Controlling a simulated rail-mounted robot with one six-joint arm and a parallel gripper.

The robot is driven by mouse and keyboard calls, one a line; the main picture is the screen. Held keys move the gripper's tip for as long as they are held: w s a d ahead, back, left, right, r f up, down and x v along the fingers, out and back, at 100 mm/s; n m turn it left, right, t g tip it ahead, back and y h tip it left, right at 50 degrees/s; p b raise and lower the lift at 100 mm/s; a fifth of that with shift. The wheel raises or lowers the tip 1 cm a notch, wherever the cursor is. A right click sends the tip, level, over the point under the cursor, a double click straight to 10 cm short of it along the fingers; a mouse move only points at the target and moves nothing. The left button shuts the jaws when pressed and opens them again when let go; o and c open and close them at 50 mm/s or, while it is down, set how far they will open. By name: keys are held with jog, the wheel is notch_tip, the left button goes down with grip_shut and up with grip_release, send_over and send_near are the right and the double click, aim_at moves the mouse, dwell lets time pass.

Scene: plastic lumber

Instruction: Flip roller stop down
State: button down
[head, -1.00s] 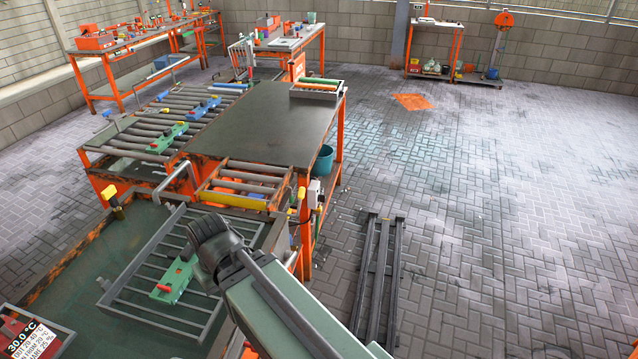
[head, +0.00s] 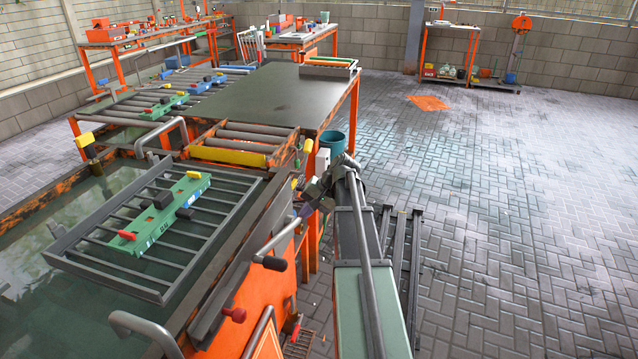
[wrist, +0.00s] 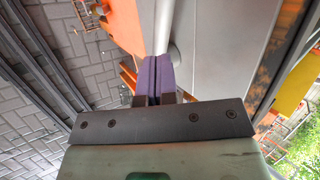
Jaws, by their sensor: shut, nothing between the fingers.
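A yellow bar (head: 228,156), which looks like the roller stop, stands across the near end of a short row of grey rollers (head: 250,137). A yellow piece also shows at the right edge of the wrist view (wrist: 292,92). My gripper (head: 314,194) is right of the rollers, beside the orange bench frame and apart from the yellow bar. In the wrist view its purple fingers (wrist: 156,68) are shut together with nothing between them. A light grey rod (wrist: 163,28) shows just beyond the fingertips; I cannot tell whether they touch it.
A grey barred rack (head: 212,222) holds a green block (head: 165,218) over the tank at left. A bent grey handle (head: 160,132) stands left of the rollers. The paved floor at right is mostly open.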

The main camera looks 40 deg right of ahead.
jog(key=w+d+f+m+t+y+b, duration=0.1)
jog(key=w+d+f+m+t+b, duration=0.2)
jog(key=d, duration=0.5)
jog(key=w+d+f+m+t+y+b, duration=0.1)
jog(key=d+f+y+b, duration=0.1)
jog(key=d+b, duration=0.35)
jog(key=w+d+r+m+t+y, duration=0.1)
jog(key=d+r+m+t+y, duration=0.3)
jog(key=d+r, duration=0.5)
jog(key=d+t, duration=0.2)
jog(key=shift+w+d+r+m+y, duration=0.2)
jog(key=shift+d+m+y, duration=0.1)
jog(key=shift+d, duration=0.1)
jog(key=s+a+r+p+x, duration=0.1)
jog(key=p+x, duration=0.3)
jog(key=x, duration=0.9)
jog(key=shift+s+r, duration=0.45)
jog(key=shift+r, duration=0.05)
jog(key=shift+a, duration=0.15)
